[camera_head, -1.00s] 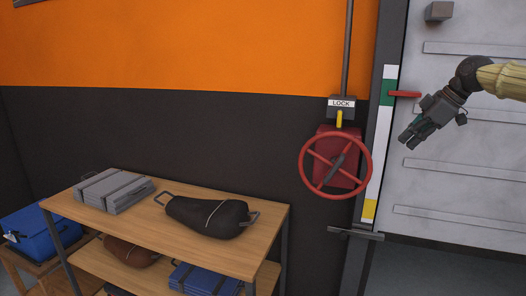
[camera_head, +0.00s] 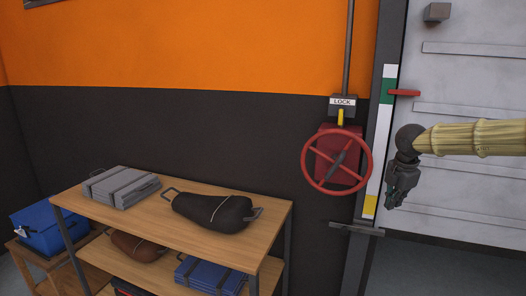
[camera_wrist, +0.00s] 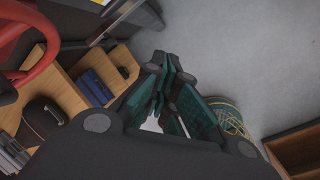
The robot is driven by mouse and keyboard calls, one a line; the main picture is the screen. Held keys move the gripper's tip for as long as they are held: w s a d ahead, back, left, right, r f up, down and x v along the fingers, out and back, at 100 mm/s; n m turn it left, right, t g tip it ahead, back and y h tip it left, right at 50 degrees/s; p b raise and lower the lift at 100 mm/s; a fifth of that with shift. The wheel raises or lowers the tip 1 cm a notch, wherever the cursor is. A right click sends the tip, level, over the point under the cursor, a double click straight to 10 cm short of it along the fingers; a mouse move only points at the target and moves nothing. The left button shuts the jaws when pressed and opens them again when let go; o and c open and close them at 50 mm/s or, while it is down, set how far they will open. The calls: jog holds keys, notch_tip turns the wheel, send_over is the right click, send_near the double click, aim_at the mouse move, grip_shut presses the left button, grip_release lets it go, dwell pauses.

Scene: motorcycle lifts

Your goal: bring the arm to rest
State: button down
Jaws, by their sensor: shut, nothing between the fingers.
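My gripper (camera_head: 392,203) hangs at the right in the head view, pointing down, in front of the pale ribbed panel (camera_head: 470,195). It is right of the red handwheel (camera_head: 307,170) and apart from it. In the wrist view my gripper (camera_wrist: 168,122) shows its green-padded fingers pointing away over the grey floor. The fingers are empty. My arm, in a tan sleeve, reaches in from the right edge.
The red handwheel also shows at upper left in the wrist view (camera_wrist: 42,62). A wooden shelf (camera_head: 150,203) holds a grey case (camera_head: 121,187) and a dark bag (camera_head: 212,212). A blue case (camera_head: 45,236) stands left. A coiled hose (camera_wrist: 231,118) lies on the floor.

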jog(key=s+a+f+n+h, duration=0.1)
jog(key=s+a+f+n, duration=0.15)
jog(key=f+n, duration=0.5)
jog(key=s+a+f+n+t+h, duration=0.1)
jog(key=s+a+f+n+h, duration=0.3)
jog(key=f, duration=0.7)
jog(key=s+f+n+y, duration=0.1)
jog(key=s+f+n, duration=0.1)
jog(key=f+n, duration=0.6)
jog(key=s+a+f+n+t+y, duration=0.1)
jog(key=s+a+f+n, duration=0.2)
jog(key=s+f+n, duration=0.35)
jog(key=s+a+f+n, duration=0.3)
jog(key=s+f+n, duration=0.3)
jog(key=f, duration=0.1)
jog(key=s+a+f+n+g+y, duration=0.1)
jog(key=s+a+f+n, duration=0.1)
jog(key=s+n, duration=0.4)
jog(key=s+a+f+n+g+y, duration=0.1)
jog(key=s+n, duration=0.5)
jog(key=s, duration=0.8)
jog(key=s+a+f+n+g+y, duration=0.1)
jog(key=s+f+n, duration=0.3)
jog(key=s, duration=0.6)
jog(key=shift+a+f+n+g+y, duration=0.4)
jog(key=shift+a+n+g, duration=0.45)
jog(key=shift+n, duration=0.15)
jog(key=shift+s+d, duration=0.1)
jog(key=shift+s, duration=0.05)
